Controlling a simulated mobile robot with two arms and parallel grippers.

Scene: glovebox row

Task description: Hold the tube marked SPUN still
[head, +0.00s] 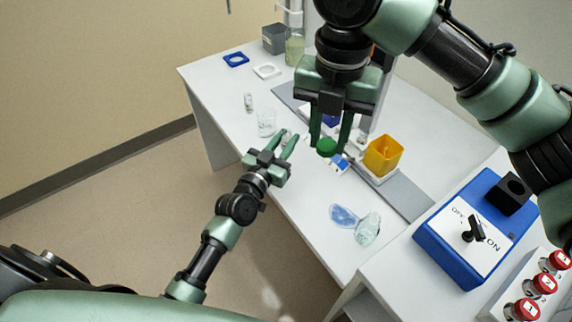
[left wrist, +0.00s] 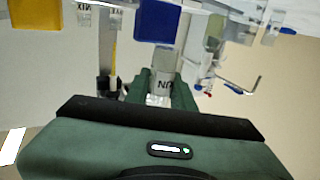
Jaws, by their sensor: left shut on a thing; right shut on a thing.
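My left gripper (head: 288,137) is shut on a clear tube at the near side of the table. My right gripper (head: 332,143) points down just to the right of the left one. It is shut on a round green thing (head: 327,147), apparently a cap, apart from the left gripper. The right gripper hides part of the table behind it.
A yellow bin (head: 383,156) stands right of the grippers. A glass beaker (head: 266,123) and a small vial (head: 248,102) stand to the left. A blue piece (head: 343,215) and clear crumpled item (head: 368,229) lie nearer. A blue switch box (head: 447,243) is at right.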

